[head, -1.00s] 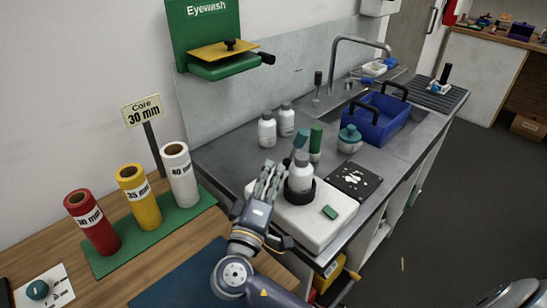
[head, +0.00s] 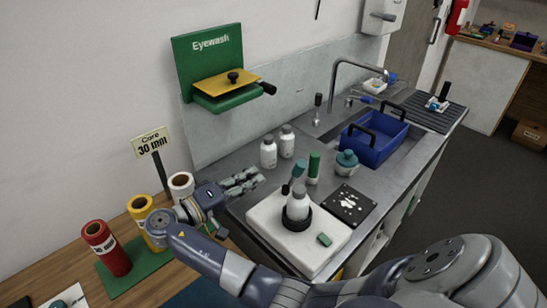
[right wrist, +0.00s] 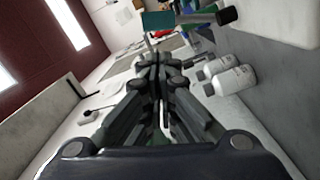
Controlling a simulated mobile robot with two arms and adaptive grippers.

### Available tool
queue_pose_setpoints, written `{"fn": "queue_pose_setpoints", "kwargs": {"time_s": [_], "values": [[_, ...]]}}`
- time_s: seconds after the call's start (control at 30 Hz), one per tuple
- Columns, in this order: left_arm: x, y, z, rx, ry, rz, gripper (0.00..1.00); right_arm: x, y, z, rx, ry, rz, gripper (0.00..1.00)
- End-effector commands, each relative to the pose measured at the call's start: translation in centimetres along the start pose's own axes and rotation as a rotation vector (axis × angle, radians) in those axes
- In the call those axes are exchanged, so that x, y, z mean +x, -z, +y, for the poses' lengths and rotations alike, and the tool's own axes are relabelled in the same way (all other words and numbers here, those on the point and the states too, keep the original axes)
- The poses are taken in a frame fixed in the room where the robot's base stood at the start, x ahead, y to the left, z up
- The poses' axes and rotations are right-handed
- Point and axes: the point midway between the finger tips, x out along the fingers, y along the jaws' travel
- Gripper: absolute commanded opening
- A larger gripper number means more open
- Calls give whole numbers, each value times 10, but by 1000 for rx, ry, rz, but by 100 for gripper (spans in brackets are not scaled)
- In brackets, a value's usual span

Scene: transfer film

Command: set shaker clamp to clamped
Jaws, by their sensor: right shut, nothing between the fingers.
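The shaker (head: 272,236) is a white flat box on the steel counter. A black ring (head: 297,220) on it surrounds the base of an upright white bottle (head: 298,203). A clamp lever with a teal grip (head: 298,169) stands up and slightly tilted at the bottle's back left. A small green block (head: 324,239) sits on the shaker's front right. My right gripper (head: 250,179) is shut and empty, to the left of the lever and apart from it. It also shows shut in the right wrist view (right wrist: 158,62). My left gripper is out of view.
Two white bottles (head: 277,148), a green-capped tube (head: 314,166) and a teal-lidded jar (head: 346,163) stand behind the shaker. A black plate (head: 348,203) lies to its right. The eyewash board (head: 208,60) hangs above. Coloured rolls (head: 107,249) stand at left on a green base.

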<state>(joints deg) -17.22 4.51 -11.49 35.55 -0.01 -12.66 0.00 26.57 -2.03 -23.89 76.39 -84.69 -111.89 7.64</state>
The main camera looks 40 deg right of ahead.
Motion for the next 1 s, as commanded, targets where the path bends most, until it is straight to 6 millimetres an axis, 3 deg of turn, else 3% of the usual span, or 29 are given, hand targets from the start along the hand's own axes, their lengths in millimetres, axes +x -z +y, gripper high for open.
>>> {"fn": "queue_pose_setpoints", "kwargs": {"time_s": [0.33, 0.8, 1.0], "values": [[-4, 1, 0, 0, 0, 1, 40, 7, 1, 1, -1, -1, 2, 0], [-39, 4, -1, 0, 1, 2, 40, 84, 2, 3, -2, -1, 4, 0], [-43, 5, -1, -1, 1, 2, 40, 98, 1, 0, -1, 1, 5, 0]]}}
